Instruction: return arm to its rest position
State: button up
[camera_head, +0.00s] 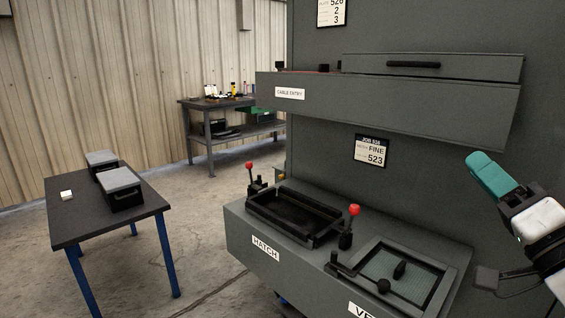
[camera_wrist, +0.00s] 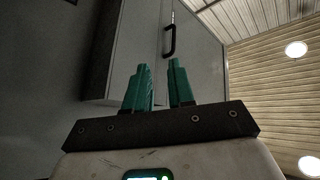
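My gripper (camera_head: 480,164) is raised at the right of the head view, in front of the grey enclosure and above its lower ledge. Its teal fingers point up and to the left. In the wrist view my gripper (camera_wrist: 159,70) shows two teal fingers with a gap between them and nothing held. The fingers point up toward a grey cabinet front (camera_wrist: 195,45) with a black handle (camera_wrist: 170,38). Most of my arm is outside the head view.
The grey enclosure's lower ledge (camera_head: 245,228) carries a hatch frame (camera_head: 294,213), red-knobbed levers (camera_head: 354,211) and a mesh panel (camera_head: 393,270). An upper ledge (camera_head: 420,112) juts out above. A dark table (camera_head: 85,222) with two grey-lidded boxes (camera_head: 120,186) stands left. Floor between is clear.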

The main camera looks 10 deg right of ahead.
jog(key=a+f+n+g, duration=0.35)
jog(key=f+g, duration=0.35)
jog(key=f, duration=1.4)
jog(key=s+a+f+n+g+h, duration=0.1)
jog(key=s+a+f+g, duration=0.2)
jog(key=f, duration=0.4)
jog(key=s+f+g, duration=0.2)
jog(key=s+f, duration=0.2)
jog(key=f, duration=0.4)
jog(key=s+f+n+g+h, duration=0.1)
jog(key=s+f+g, duration=0.3)
jog(key=s+f, duration=0.45)
jog(key=s+f+n+g+h, duration=0.1)
jog(key=s+f+g, duration=0.45)
jog(key=s, duration=0.55)
notch_tip(320, 180, up, 13)
jog(key=s+p, duration=0.1)
jog(key=p, duration=1.3)
jog(key=shift+s+d, duration=0.25)
jog(key=shift+d, duration=0.05)
